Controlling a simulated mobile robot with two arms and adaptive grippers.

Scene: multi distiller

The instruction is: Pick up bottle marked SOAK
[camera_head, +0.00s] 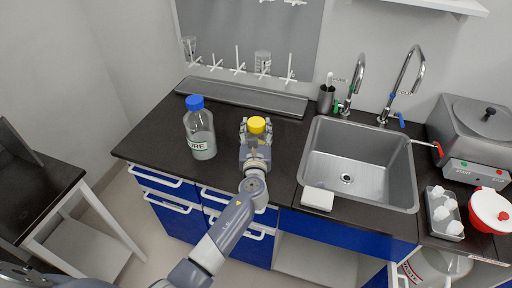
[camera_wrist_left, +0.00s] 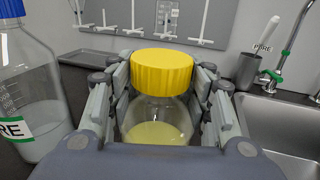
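A clear bottle with a yellow cap (camera_head: 257,125) and pale yellow liquid stands at the counter's middle; it also shows in the left wrist view (camera_wrist_left: 158,112). My left gripper (camera_head: 254,142) has its fingers on both sides of this bottle, close against the glass; I cannot tell whether they press on it. No label shows on this bottle, and its lower part is hidden by my gripper. No SOAK marking is readable in either view. My right gripper is not in view.
A blue-capped bottle (camera_head: 200,132) with a green-edged label, partly readable as "URE", stands to the left. A sink (camera_head: 345,178) is to the right, with a white block (camera_head: 317,199) at its front left corner. A drying rack tray (camera_head: 245,96) lies behind.

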